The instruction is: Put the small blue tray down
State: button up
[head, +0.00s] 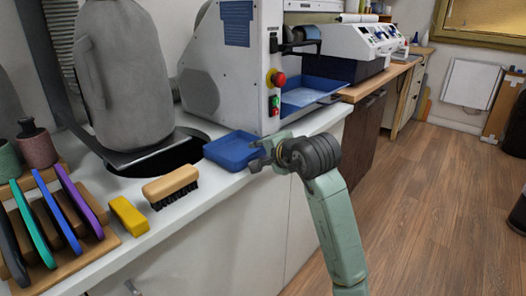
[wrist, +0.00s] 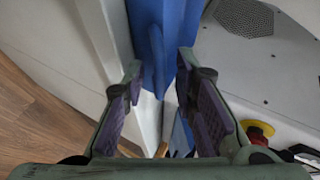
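The small blue tray (head: 232,151) is level at the front edge of the white counter (head: 255,200) in the head view and looks to rest on it. My gripper (head: 259,161) is at the tray's right end, just over the counter edge. In the wrist view, the blue tray (wrist: 157,45) lies ahead, with its near wall between the fingertips of my gripper (wrist: 160,75). The fingers stand apart, with a gap beside the wall on the left. Whether the right finger touches the tray cannot be told.
Left of the tray are a wooden brush (head: 171,186), a yellow block (head: 129,215) and a wooden rack (head: 105,245) with coloured insoles. A white machine (head: 232,65) with a red button (head: 278,79) and a larger blue tray (head: 312,93) stands behind. Open floor (head: 425,200) lies right.

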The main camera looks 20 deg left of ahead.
jog(key=shift+r+p, duration=0.25)
jog(key=shift+p, duration=0.1)
jog(key=b+v, duration=0.2)
jog(key=v, duration=1)
jog(key=shift+f, duration=0.1)
